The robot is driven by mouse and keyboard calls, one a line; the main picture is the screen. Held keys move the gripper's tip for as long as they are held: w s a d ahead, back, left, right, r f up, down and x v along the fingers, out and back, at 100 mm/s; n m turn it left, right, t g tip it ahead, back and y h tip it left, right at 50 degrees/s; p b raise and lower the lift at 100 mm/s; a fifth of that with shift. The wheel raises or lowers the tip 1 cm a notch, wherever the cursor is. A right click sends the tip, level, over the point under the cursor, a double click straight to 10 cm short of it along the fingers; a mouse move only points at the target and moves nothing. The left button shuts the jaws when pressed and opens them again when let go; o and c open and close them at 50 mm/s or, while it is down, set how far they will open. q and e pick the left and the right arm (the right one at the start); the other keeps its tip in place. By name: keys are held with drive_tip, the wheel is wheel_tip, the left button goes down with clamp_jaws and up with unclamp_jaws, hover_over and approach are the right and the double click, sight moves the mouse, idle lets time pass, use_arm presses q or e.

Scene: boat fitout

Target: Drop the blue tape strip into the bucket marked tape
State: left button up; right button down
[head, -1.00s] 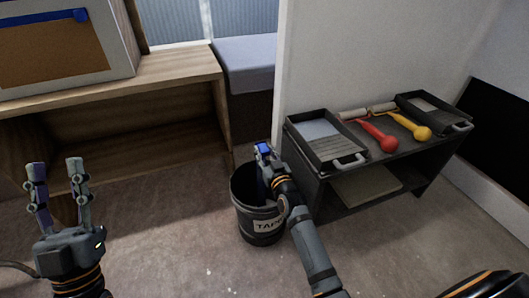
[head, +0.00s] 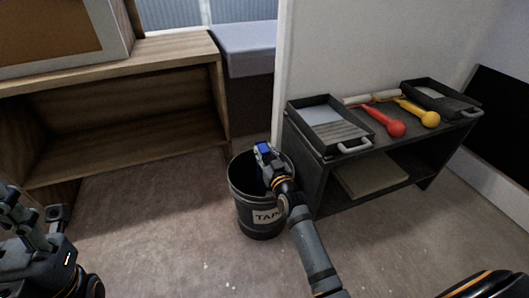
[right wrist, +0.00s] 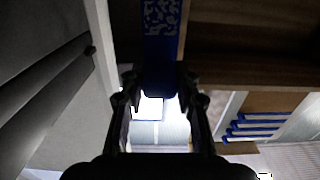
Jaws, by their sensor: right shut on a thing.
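The blue tape strip (right wrist: 161,45) is held between the fingers of my right gripper (right wrist: 160,78) in the right wrist view and has a pale mottled patch. In the head view a small blue part of the strip (head: 263,147) shows at the tip of my right gripper (head: 265,156), over the mouth of the black bucket (head: 245,205). The bucket stands upright on the floor with a white "TAPE" label, partly covered by my right arm. The strip's lower extent is hidden in the head view. My left gripper (head: 32,205) is open and empty at the lower left.
A dark shelf unit (head: 315,180) stands right of the bucket, with trays (head: 345,131), a red tool (head: 397,129) and a yellow tool (head: 430,119) on top. A wooden bench (head: 120,70) is behind left. Several blue strips (right wrist: 250,129) show in the wrist view. Floor left is clear.

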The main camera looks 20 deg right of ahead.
drive_tip(key=shift+c, duration=1.3)
unclamp_jaws()
drive_tip(key=shift+s, duration=1.35)
drive_tip(key=s, duration=0.4)
drive_tip(key=shift+s+d, duration=0.15)
drive_tip(key=shift+s, duration=0.25)
drive_tip(key=shift+r, duration=0.15)
